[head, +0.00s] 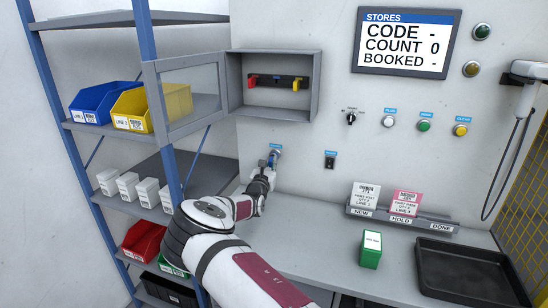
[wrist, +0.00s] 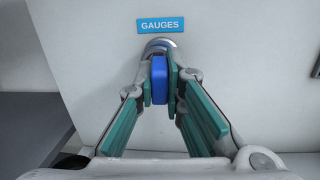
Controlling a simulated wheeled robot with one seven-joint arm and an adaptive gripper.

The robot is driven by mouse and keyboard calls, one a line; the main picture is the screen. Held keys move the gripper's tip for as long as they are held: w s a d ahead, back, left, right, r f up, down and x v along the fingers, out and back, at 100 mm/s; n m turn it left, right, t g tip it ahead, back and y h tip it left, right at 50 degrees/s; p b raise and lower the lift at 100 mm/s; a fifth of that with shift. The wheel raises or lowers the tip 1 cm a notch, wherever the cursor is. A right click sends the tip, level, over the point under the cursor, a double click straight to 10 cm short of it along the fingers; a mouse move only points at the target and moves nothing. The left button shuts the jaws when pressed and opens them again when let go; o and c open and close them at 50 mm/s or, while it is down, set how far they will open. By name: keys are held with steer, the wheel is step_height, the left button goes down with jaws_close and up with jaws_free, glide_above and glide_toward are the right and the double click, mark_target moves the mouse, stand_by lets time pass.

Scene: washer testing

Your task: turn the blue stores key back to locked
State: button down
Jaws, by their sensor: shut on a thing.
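The blue key (wrist: 159,80) sits in a round metal lock on the wall, under a blue label reading GAUGES (wrist: 161,26). Its flat head stands upright in the wrist view. My gripper (wrist: 160,92) is shut on the key head, with one green-padded finger on each side. In the head view, my gripper (head: 267,166) is at the wall below the open cabinet, and a bit of the blue key (head: 272,159) shows there. The lock face is mostly hidden behind the key and fingers.
The open wall cabinet (head: 320,75) holds red and yellow items above my gripper; its glazed door (head: 188,90) swings out left. A shelf rack with bins (head: 92,101) stands left. A black switch (head: 330,161) is to the right. A green box (head: 371,249) and black tray (head: 466,272) are on the bench.

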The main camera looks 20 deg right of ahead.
steer(key=shift+n, duration=0.4)
steer(key=c, duration=1.6)
jaws_free()
